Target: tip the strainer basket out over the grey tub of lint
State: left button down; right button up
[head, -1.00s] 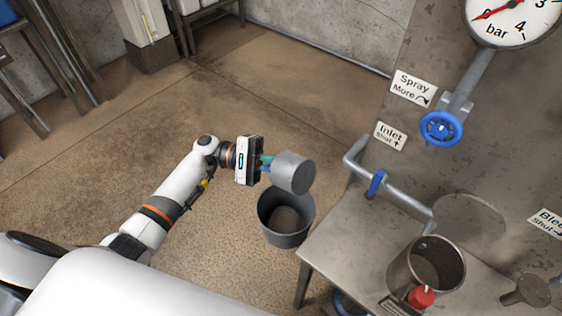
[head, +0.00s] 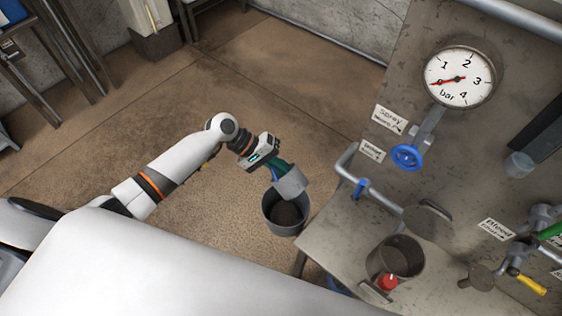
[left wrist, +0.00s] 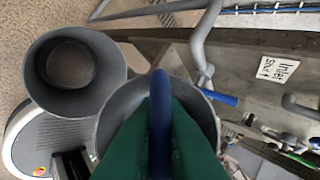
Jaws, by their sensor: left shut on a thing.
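My left gripper (head: 281,168) has green fingers shut on the blue handle of the grey strainer basket (head: 292,185). In the head view the basket is held tilted just above the far rim of the grey tub (head: 283,229) and overlaps it. The tub stands on the floor left of the bench, with dull brown-grey lint (head: 287,213) inside. In the left wrist view, the tub (left wrist: 48,97) lies to the left of the basket (left wrist: 112,110), and the fingers (left wrist: 160,145) hide most of the basket's inside. I cannot tell whether anything is in it. My right gripper is not in view.
A metal bench (head: 330,240) stands right of the tub, with an open dark pot (head: 397,262) and a red knob (head: 387,282). A pipe with a blue lever (head: 360,188), a blue wheel (head: 407,157) and a gauge (head: 460,78) are beyond. The floor left of the tub is clear.

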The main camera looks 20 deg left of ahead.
pick_arm(q)
jog(key=y+p, duration=0.2)
jog(key=p, duration=0.3)
jog(key=d+r+m+t+y+p, duration=0.1)
jog(key=y+p, duration=0.1)
jog(key=p, duration=0.3)
jog(key=r+t+y+p, duration=0.1)
jog(key=y+p, duration=0.1)
jog(key=p, duration=0.3)
jog(key=shift+s+d+m+y, duration=0.3)
jog(key=shift+d+y, duration=0.05)
jog(key=shift+y, duration=0.05)
jog(key=shift+s+d+f+t+y, duration=0.1)
jog(key=shift+d+f+t+y, duration=0.2)
jog(key=shift+y, duration=0.6)
jog(key=shift+m+t+y, duration=0.3)
jog(key=shift+y, duration=0.4)
jog(key=shift+a+r, duration=0.1)
